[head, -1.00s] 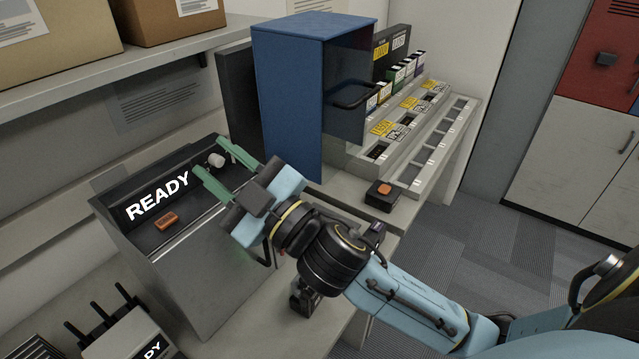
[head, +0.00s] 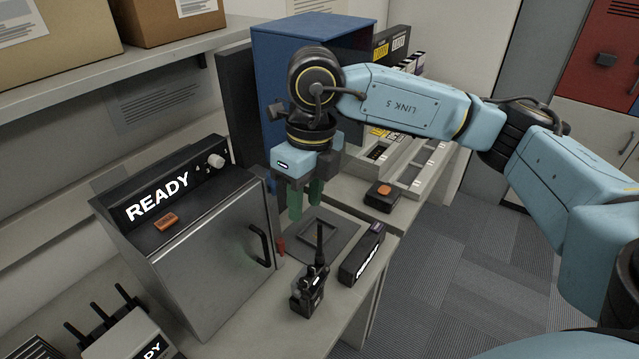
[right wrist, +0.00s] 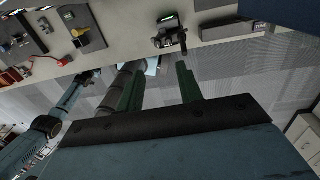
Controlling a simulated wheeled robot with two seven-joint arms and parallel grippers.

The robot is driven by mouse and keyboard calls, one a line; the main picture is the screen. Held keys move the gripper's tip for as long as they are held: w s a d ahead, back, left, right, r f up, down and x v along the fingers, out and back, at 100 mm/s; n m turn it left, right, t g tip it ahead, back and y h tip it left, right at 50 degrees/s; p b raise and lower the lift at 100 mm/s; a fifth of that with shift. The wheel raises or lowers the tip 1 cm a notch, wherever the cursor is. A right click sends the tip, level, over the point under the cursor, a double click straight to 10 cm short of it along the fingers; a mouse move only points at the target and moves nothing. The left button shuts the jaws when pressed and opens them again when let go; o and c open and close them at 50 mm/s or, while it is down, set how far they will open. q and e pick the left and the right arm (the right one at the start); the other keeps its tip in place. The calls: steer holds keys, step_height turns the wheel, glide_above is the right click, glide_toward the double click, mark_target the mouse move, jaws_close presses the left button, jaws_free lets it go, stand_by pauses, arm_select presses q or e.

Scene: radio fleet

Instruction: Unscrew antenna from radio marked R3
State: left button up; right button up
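A black handheld radio (head: 308,292) stands upright on the bench, with its dark antenna (head: 319,243) pointing up from its top. I cannot read an R3 mark on it. My right gripper (head: 305,204) points down above the bench, behind and slightly left of the antenna in the head view, apart from the radio. Its green fingers are spread with nothing between them; the gap shows in the right wrist view (right wrist: 160,88). My left gripper is not in the head view.
A grey mat with a rectangular frame (head: 347,236) lies behind the radio. A dark block (head: 361,254) lies to its right. A cabinet marked READY (head: 205,260) stands left, a blue cabinet (head: 290,65) behind. An orange-button box (head: 383,195) is farther right.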

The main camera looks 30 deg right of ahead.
mark_target(320, 254)
steer(key=d, duration=0.1)
steer(key=d+h, duration=0.1)
steer(key=d, duration=0.1)
steer(key=shift+w+r+m, duration=0.25)
steer(key=shift+r+m, duration=0.05)
steer(key=shift+f, duration=0.4)
step_height(320, 254, down, 12)
steer(key=shift+f, duration=0.2)
jaws_close()
